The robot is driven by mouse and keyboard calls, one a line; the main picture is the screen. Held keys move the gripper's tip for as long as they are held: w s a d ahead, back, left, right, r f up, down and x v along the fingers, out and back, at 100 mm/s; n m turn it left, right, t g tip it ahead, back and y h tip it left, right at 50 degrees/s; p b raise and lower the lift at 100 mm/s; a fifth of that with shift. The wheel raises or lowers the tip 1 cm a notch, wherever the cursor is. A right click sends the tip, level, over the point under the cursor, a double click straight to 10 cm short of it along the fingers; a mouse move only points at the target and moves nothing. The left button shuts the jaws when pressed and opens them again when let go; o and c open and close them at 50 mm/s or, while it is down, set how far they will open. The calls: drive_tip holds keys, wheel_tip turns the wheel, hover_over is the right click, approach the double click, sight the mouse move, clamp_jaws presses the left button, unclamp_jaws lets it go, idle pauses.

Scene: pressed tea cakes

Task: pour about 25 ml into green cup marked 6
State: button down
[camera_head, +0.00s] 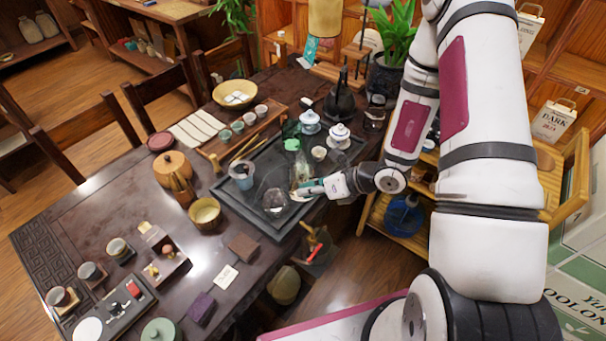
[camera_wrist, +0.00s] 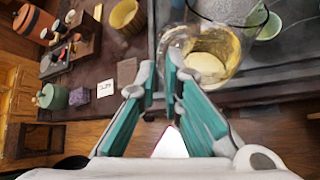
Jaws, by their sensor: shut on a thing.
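A clear glass vessel with pale yellow liquid (camera_wrist: 207,62) is at the fingertips of my gripper (camera_wrist: 163,68) in the wrist view. My gripper (camera_head: 303,190) is shut on it, over the front right of the dark tea tray; the exact grip is hard to make out. A pale green cup (camera_wrist: 268,27) is right of the vessel in the wrist view. A green item (camera_head: 291,144) stands farther back on the tray. Small cups, including a greenish one (camera_head: 225,135), stand in a row to the left. I can read no number on any cup.
Clear glass (camera_head: 275,201) shows left of my gripper, near the dark tray's (camera_head: 226,191) front edge. Lidded white-and-blue bowls (camera_head: 340,136) stand behind. A yellow-brown cup (camera_head: 205,212) and a grey-rimmed cup (camera_head: 242,175) are to the left. Shelves border the table's right.

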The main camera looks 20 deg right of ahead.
drive_tip(key=shift+s+a+f+n+t+p, duration=0.25)
drive_tip(key=shift+s+f+n+t+p, duration=0.25)
drive_tip(key=shift+s+f+t+p, duration=0.2)
drive_tip(key=shift+s+a+f+n+t+p, duration=0.25)
drive_tip(key=shift+s+f+n+t+p, duration=0.35)
drive_tip(key=shift+t, duration=0.25)
drive_tip(key=shift+s+a+f+n+t+p, duration=0.25)
drive_tip(key=shift+s+f+n+t+p, duration=0.15)
drive_tip(key=shift+s+f+t+p, duration=0.25)
idle(1.6)
